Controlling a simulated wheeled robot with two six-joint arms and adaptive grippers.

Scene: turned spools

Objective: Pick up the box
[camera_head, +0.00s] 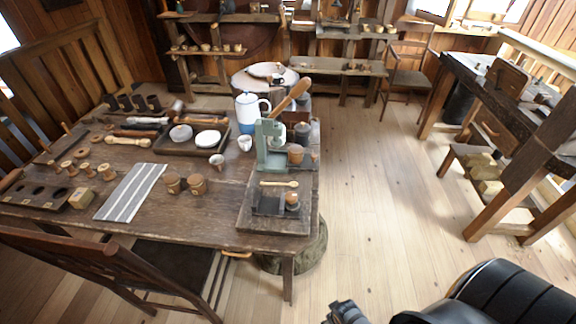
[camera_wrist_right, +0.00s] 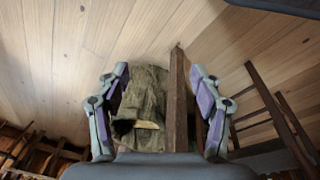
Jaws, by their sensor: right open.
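A small tan block-like box (camera_head: 80,198) sits at the left front of the wooden table (camera_head: 215,225), beside a dark board with round holes (camera_head: 35,194). A dark open tray-like box (camera_head: 268,205) stands on a board at the table's right front corner; I cannot tell which is the box meant. My right gripper (camera_head: 345,313) is at the bottom edge of the head view, low and away from the table. In the right wrist view my right gripper (camera_wrist_right: 160,72) is open and empty, with purple pads apart. My left gripper is not in view.
Turned spools (camera_head: 68,167), a striped cloth (camera_head: 130,192), a green press (camera_head: 269,145) and a white-blue pot (camera_head: 248,112) crowd the table. A chair (camera_head: 110,265) stands at the front. In the wrist view a table leg (camera_wrist_right: 177,105) and a sack (camera_wrist_right: 145,95) show beyond the jaws.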

